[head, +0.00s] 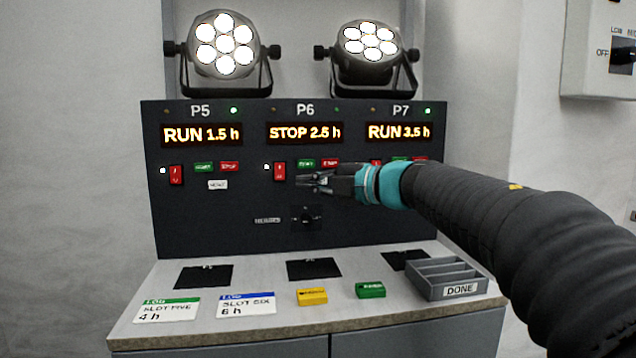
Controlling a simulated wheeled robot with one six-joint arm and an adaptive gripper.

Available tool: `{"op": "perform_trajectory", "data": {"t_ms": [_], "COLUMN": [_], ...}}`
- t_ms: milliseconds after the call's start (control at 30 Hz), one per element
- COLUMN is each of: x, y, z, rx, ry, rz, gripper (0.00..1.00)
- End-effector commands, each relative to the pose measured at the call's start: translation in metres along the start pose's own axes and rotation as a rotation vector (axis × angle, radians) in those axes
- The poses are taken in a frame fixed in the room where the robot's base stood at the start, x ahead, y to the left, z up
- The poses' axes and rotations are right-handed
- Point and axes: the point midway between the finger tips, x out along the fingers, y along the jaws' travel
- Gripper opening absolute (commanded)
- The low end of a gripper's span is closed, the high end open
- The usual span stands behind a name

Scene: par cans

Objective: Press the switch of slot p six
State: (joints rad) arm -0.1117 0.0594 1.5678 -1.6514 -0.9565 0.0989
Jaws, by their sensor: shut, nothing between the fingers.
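The P6 slot sits in the middle of the dark panel, with its display (305,132) reading "STOP 2.5 h". Its red rocker switch (279,171) is below the display, with a small white light (266,167) to its left. A green button (306,163) and a red button (330,163) are to the rocker's right. My gripper (301,182) is shut and empty, pointing left. Its tips appear just right of the P6 rocker and below the green button; I cannot tell whether they touch the panel. The rocker is in clear view.
P5 (201,134) and P7 (399,132) displays read "RUN"; my arm partly covers P7's controls. A black knob (307,217) sits below my gripper. The shelf holds cards, a yellow block (312,297), a green block (370,290) and a grey DONE tray (481,279). Two lit lamps (223,44) stand above.

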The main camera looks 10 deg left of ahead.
Motion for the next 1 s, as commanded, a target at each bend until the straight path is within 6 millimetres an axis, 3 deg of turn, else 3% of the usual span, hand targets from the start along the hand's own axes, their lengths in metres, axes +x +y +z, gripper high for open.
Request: {"op": "perform_trajectory", "data": {"t_ms": [300,600,1000], "x": [0.061,0.082,0.086], "y": [0.000,0.000,0.000], "z": [-0.001,0.025,0.028], "rx": [0.001,0.000,0.000], "ry": [0.003,0.000,0.000], "rz": [-0.001,-0.001,0.000], "gripper": [0.00,0.00,0.00]}}
